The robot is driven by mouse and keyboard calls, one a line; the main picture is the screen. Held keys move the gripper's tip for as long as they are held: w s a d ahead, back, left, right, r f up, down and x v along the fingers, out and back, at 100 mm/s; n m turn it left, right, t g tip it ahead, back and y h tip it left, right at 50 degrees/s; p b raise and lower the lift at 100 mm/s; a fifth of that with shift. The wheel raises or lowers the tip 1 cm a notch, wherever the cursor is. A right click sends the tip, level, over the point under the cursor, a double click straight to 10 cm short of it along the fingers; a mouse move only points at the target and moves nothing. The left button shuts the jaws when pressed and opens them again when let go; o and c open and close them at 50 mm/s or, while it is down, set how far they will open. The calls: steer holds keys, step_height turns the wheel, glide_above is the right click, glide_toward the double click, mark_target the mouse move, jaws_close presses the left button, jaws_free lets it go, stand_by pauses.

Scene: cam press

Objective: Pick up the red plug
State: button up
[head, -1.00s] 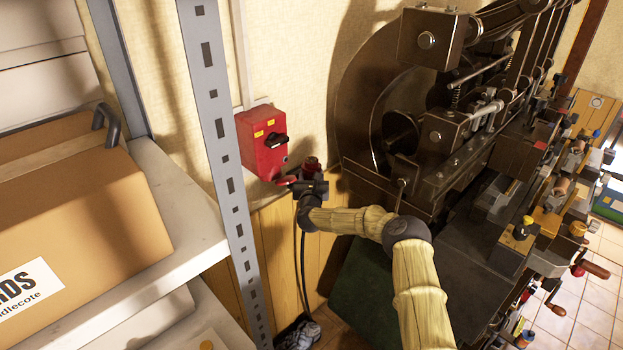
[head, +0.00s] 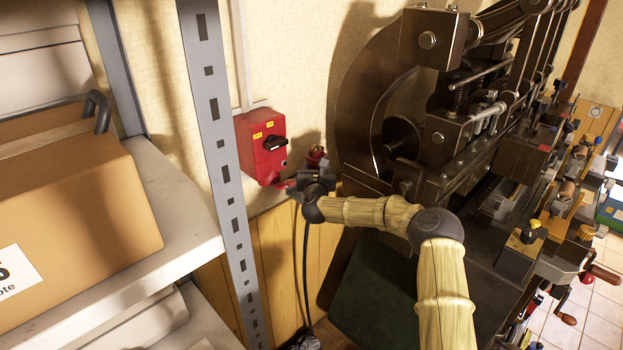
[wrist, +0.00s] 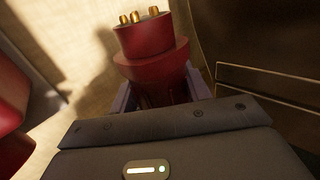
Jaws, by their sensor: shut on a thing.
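The red plug (wrist: 152,60) fills the upper middle of the wrist view, with several brass pins pointing up. My gripper (wrist: 155,92) is shut on its lower body, with a finger on each side. In the head view the plug (head: 317,156) shows as a small red piece above my gripper (head: 318,180), just right of the red switch box. A black cable (head: 306,260) hangs down below my gripper towards the floor. The lower end of the plug is hidden by my gripper.
The red switch box (head: 262,147) with a black knob is on the wall close left of my gripper. A grey shelf post (head: 222,170) and a shelf with a cardboard box (head: 80,205) stand further left. A large dark machine (head: 440,150) stands close on the right.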

steer(key=s+d+b, duration=0.4)
steer(key=s+d, duration=0.8)
steer(key=shift+s+d+b, duration=0.2)
steer(key=shift+d+b, duration=0.1)
steer(key=shift+b, duration=0.1)
